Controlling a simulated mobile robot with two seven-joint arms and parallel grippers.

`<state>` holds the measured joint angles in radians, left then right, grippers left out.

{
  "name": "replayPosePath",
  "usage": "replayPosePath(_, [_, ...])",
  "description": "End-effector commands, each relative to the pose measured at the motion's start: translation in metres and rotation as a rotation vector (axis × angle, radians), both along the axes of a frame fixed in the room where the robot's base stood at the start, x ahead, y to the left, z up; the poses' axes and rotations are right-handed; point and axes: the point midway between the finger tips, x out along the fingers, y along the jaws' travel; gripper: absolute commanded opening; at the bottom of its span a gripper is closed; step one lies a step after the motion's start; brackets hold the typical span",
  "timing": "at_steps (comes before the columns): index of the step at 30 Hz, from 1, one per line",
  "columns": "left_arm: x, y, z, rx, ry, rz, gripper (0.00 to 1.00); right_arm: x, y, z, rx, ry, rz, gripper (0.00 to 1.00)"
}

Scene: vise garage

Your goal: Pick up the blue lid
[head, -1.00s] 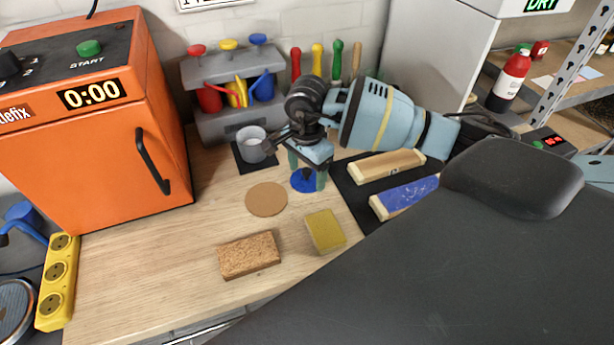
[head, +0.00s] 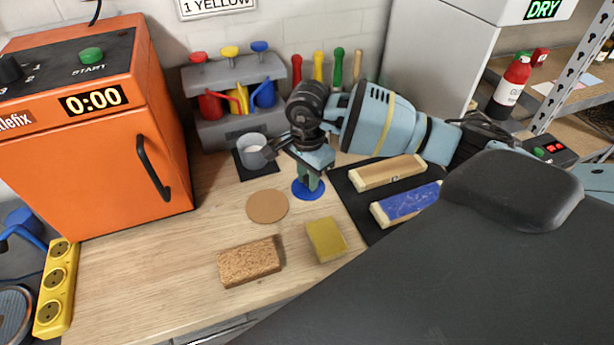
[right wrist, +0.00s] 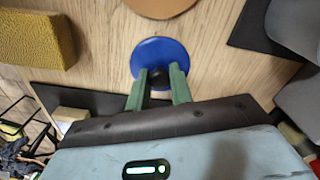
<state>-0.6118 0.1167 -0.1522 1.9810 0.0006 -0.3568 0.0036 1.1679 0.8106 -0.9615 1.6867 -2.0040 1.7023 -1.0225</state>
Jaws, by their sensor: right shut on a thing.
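The blue lid (head: 308,190) is a round blue disc on the wooden workbench, right of the round cork mat. It also shows in the right wrist view (right wrist: 148,50), with a dark knob (right wrist: 159,79) at its middle. My right gripper (head: 309,180) points down over the lid, and its green fingers (right wrist: 158,88) are shut on the knob. The lid appears to rest on the bench, though any small gap under it is hard to tell. My left gripper is not in view.
A grey mug (head: 254,154) stands on a dark pad close left of my right wrist. A cork mat (head: 267,206), a yellow sponge (head: 326,240) and a cork block (head: 249,262) lie in front. Wooden blocks (head: 388,173) lie on a black mat at right. An orange oven (head: 100,150) stands at left.

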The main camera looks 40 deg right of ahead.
Motion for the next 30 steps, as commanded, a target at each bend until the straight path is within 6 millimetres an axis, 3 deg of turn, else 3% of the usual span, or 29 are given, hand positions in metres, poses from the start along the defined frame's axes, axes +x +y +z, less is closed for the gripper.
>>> replayPosePath(6, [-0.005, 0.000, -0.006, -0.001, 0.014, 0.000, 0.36, -0.001, 0.000, 0.030, 0.001, -0.004, 0.000, 0.00])
replayPosePath(18, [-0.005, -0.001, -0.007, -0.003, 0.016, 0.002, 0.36, -0.076, 0.019, 0.037, 0.001, -0.005, 0.002, 0.00])
replayPosePath(30, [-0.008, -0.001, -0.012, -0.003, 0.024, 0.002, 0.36, -0.135, 0.034, 0.043, 0.001, -0.006, 0.001, 0.00])
